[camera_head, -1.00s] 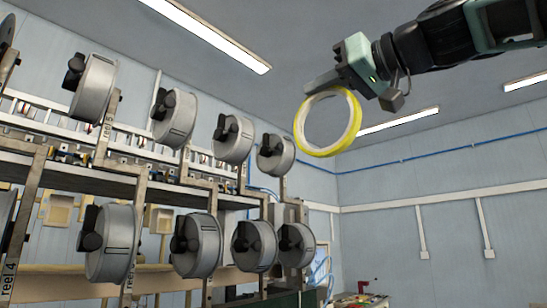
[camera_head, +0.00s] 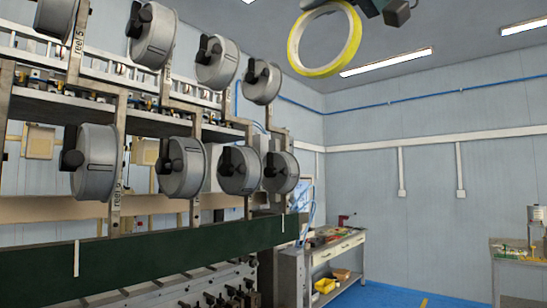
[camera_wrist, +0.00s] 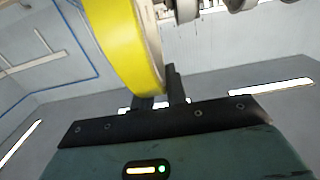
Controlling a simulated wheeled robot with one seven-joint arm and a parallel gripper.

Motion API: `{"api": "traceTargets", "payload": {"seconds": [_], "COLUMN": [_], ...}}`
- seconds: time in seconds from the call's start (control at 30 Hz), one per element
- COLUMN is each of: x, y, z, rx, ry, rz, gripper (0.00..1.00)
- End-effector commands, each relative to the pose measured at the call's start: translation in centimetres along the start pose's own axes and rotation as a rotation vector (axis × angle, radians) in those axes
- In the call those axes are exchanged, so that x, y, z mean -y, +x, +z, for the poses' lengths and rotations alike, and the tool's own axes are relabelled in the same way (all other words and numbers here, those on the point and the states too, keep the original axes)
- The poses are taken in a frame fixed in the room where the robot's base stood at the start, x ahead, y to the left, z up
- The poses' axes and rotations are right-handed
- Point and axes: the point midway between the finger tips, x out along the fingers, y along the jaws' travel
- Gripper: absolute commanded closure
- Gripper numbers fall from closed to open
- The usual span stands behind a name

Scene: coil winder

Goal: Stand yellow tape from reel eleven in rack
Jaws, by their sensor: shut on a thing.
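The yellow tape (camera_head: 323,71) is a ring with a pale inner core. It hangs in the air at the top of the head view, apart from the machine. My gripper (camera_head: 352,3) is mostly cut off by the top edge there. In the wrist view my gripper (camera_wrist: 160,101) is shut on the rim of the yellow tape (camera_wrist: 128,42). Several grey reels with black knobs stand on the winder, such as one at lower right (camera_head: 282,172). Reel eleven cannot be picked out by a label. No rack for the tape can be made out.
A dark green beam (camera_head: 150,262) runs along the winder's front. A workbench (camera_head: 338,248) with a yellow bin (camera_head: 325,286) stands behind it. Another table (camera_head: 520,262) is at the right. Blue floor (camera_head: 395,298) between them looks clear.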

Motion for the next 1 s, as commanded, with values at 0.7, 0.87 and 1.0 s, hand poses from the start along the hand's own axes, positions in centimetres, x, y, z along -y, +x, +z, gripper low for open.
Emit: {"api": "traceTargets", "payload": {"seconds": [0.7, 0.87, 1.0], "x": [0.0, 0.0, 0.0], "y": [6.3, 6.2, 5.5], "z": [0.0, 0.0, 0.1], "rx": [0.000, -0.001, -0.003], "ry": [0.000, 0.000, -0.001], "rz": [0.000, 0.000, 0.001], "gripper": [1.00, 1.00, 1.00]}}
